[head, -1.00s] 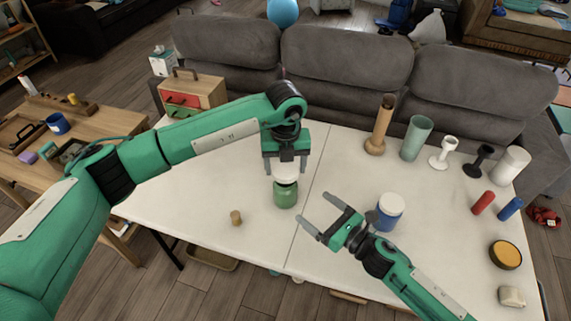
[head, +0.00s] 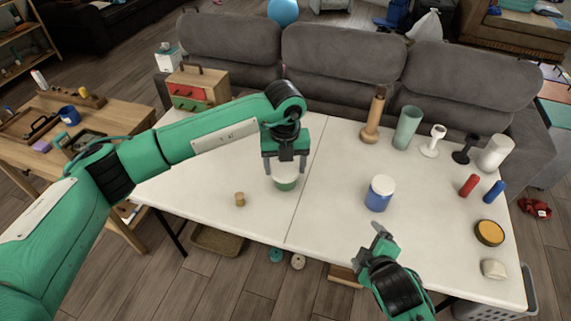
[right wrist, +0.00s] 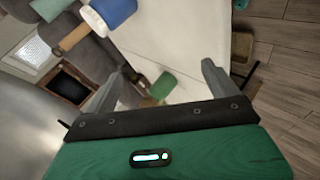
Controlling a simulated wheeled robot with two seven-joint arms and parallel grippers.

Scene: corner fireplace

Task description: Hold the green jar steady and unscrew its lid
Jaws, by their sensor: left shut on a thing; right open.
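The green jar (head: 286,185) is in the middle of the table in the head view, below my left gripper (head: 285,166). Its white lid (head: 285,173) is on top, between the left fingers. My left gripper comes from above and is shut on the lid; only a low band of the green body shows. My right gripper (head: 374,240) is open and empty near the table's front edge, to the right of and apart from the jar. In the right wrist view, nothing is between the right gripper's fingers (right wrist: 168,92); a green shape, probably the jar (right wrist: 163,83), lies beyond them.
A blue jar with a white lid (head: 380,193) stands right of the green jar. A small cork-coloured piece (head: 240,199) lies to the left. Several vessels, including a green glass (head: 407,128), line the back right. The table between the green and blue jars is clear.

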